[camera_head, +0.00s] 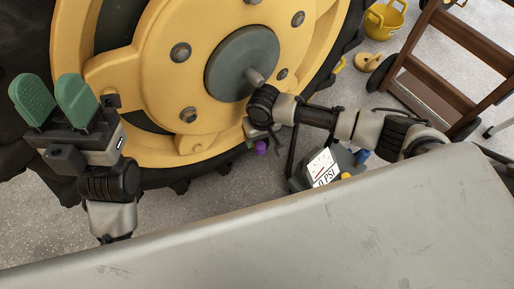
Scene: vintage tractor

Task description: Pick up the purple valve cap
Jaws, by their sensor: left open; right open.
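The small round purple valve cap (261,148) shows low at the edge of the tractor's yellow wheel (205,70), just below my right wrist. My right gripper (257,137) is beside the cap and mostly hidden by its own wrist; its fingers are hard to make out. It is open, and I cannot tell whether it touches the cap. My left gripper (56,98) is open and empty at the left, in front of the dark tire. Its two green finger pads stand apart and point up, far from the cap.
A compressor-like device with a dial reading 0 PSI (322,168) stands below my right forearm. A brown wooden frame on wheels (440,90) is at the right. A yellow bucket (385,20) and a small yellow item (367,62) are on the grey floor. The wheel hub (240,63) juts out above my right wrist.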

